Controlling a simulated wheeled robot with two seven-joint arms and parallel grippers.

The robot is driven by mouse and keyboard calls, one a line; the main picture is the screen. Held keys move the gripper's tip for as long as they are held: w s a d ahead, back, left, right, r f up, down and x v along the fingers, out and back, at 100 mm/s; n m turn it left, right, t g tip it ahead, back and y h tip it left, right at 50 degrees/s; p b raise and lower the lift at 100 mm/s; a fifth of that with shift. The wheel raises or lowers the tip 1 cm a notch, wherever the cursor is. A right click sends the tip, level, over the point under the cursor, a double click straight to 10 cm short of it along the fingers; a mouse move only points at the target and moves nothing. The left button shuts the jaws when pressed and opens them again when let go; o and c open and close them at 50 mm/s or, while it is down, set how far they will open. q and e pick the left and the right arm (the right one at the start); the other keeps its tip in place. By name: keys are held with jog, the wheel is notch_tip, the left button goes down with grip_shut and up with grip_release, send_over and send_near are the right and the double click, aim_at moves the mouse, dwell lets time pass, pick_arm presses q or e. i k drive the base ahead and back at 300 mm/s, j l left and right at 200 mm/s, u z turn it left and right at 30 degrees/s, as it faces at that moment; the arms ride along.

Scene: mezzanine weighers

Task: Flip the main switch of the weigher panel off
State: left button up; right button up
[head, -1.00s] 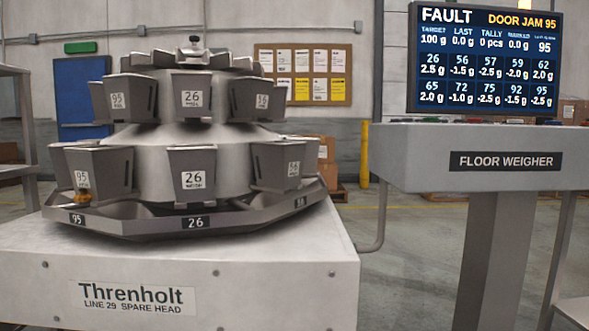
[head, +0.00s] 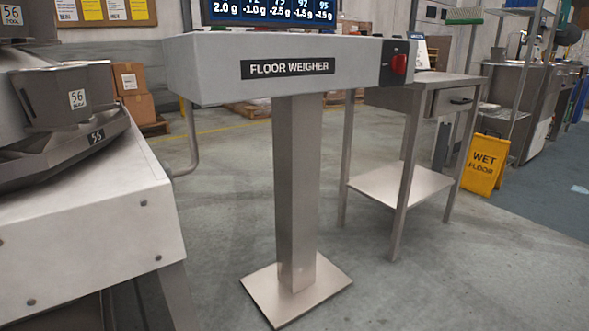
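The weigher panel (head: 215,75) is a grey box on a steel pedestal, labelled FLOOR WEIGHER, in the middle of the head view. Its main switch (head: 399,64) is a red knob on a dark plate at the panel's right end. The knob's exact setting is too small to tell. Neither of my grippers is in view.
The weigher head's table (head: 90,215) stands at the left. A steel side table (head: 400,185) stands right of the pedestal, behind the panel's right end. A yellow wet-floor sign (head: 487,165) stands farther right. The floor around the pedestal's base plate (head: 297,290) is clear.

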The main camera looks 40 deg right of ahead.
aim_at(399, 63)
jog(key=z, duration=1.6)
